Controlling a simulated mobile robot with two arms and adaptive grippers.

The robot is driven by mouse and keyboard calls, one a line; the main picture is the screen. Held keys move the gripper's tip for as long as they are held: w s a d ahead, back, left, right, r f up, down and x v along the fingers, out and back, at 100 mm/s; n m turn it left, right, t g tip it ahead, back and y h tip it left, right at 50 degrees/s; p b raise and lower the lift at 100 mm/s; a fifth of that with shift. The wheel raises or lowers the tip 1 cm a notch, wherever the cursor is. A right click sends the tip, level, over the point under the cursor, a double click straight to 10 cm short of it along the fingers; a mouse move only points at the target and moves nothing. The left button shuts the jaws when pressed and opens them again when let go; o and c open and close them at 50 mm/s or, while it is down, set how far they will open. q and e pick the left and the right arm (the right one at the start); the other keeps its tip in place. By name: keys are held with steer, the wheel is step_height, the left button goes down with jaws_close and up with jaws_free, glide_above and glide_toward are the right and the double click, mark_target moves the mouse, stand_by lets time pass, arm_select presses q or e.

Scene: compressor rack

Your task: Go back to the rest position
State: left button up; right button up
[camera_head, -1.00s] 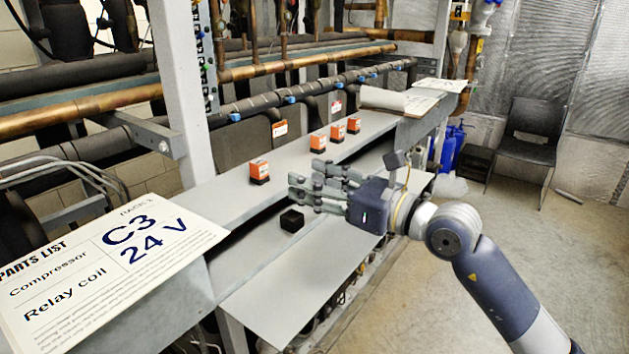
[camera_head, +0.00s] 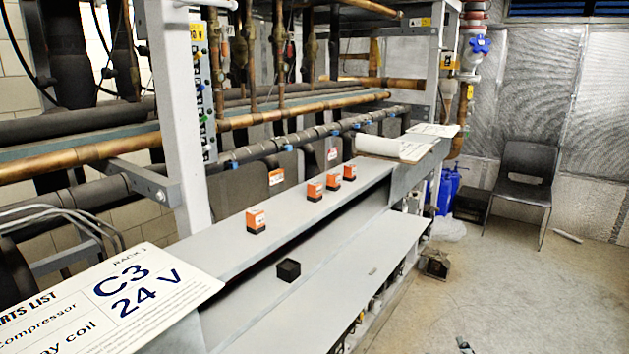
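A small dark grey part (camera_head: 464,345) at the bottom edge looks like a piece of my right arm, but too little shows to be sure. Several orange and black relay coils stand on the upper grey ledge: one nearer (camera_head: 256,221) on its own, and a group (camera_head: 315,191) farther back. A black square block (camera_head: 288,269) sits on the lower grey shelf (camera_head: 345,285), with nothing touching it.
A parts list sign (camera_head: 150,285) reading C3 24 V lies at the lower left. Papers (camera_head: 405,148) lie at the ledge's far end. A dark chair (camera_head: 525,180) stands at the back right. The floor (camera_head: 530,290) right of the rack is mostly clear.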

steer(key=s+a+f+m+g+y, duration=0.2)
steer(key=s+f+g, duration=0.4)
steer(key=s+f, duration=0.5)
steer(key=s+a+f+m+g+y, duration=0.1)
steer(key=s+a+f+g+y, duration=0.1)
steer(key=s+f+g, duration=0.65)
steer(key=s+f+t, duration=0.1)
steer(key=s+f, duration=0.2)
steer(key=f, duration=0.9)
steer(key=s+f+t, duration=0.1)
steer(key=s+f, duration=0.2)
steer(key=f, duration=1)
steer(key=s+d+f+g, duration=0.1)
steer(key=s+d+f, duration=0.2)
steer(key=s+f, duration=1.4)
steer(key=shift+g, duration=0.35)
